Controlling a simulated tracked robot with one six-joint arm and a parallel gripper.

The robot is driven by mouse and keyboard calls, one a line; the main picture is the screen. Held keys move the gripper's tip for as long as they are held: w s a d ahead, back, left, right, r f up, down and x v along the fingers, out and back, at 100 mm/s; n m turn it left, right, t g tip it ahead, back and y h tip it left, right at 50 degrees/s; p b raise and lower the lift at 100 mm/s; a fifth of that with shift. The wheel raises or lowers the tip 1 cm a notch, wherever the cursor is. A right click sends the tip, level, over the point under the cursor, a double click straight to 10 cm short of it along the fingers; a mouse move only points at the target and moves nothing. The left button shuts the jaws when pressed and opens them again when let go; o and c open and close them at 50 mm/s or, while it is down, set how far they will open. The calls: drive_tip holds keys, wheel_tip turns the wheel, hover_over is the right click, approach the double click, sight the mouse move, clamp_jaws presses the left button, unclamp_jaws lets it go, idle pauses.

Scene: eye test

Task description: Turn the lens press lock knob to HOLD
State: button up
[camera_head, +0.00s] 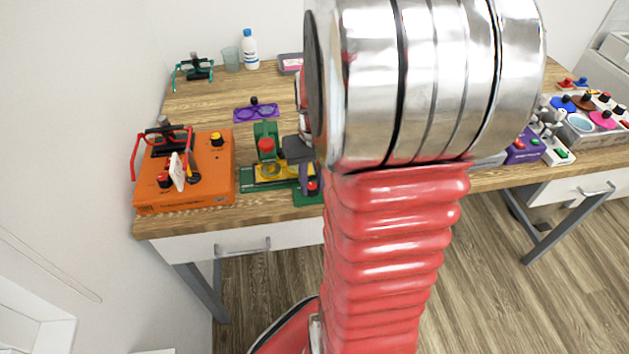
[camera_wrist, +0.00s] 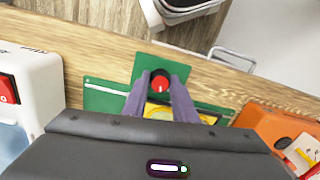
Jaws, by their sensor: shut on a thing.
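The lens press (camera_head: 248,185) stands near the front edge of the table in the head view, with a green base, a green upright with a red top, and a yellow part. Its lock knob (camera_head: 312,187) is red with a black rim and sits at the right end of the green base. In the wrist view the lock knob (camera_wrist: 160,84) shows between the purple fingertips. My gripper (camera_wrist: 160,88) is shut on the lock knob; it also shows in the head view (camera_head: 307,184), partly behind my arm. I cannot read any HOLD marking.
An orange box (camera_head: 215,180) with a red-framed pair of glasses is left of the press. A white device (camera_wrist: 35,90) is at the left in the wrist view. My arm hides the table's middle.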

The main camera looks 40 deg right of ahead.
sight(314, 187)
drive_tip(key=m, duration=0.6)
drive_tip(key=shift+d, duration=0.1)
drive_tip(key=m, duration=0.6)
drive_tip(key=shift+m, duration=0.3)
drive_tip(key=o, duration=1)
drive_tip(key=shift+o, duration=0.2)
drive_tip(key=shift+r, duration=0.1)
wheel_tip(314, 187, up, 14)
drive_tip(key=shift+s+f, duration=0.2)
drive_tip(key=shift+s, duration=0.05)
idle(0.3)
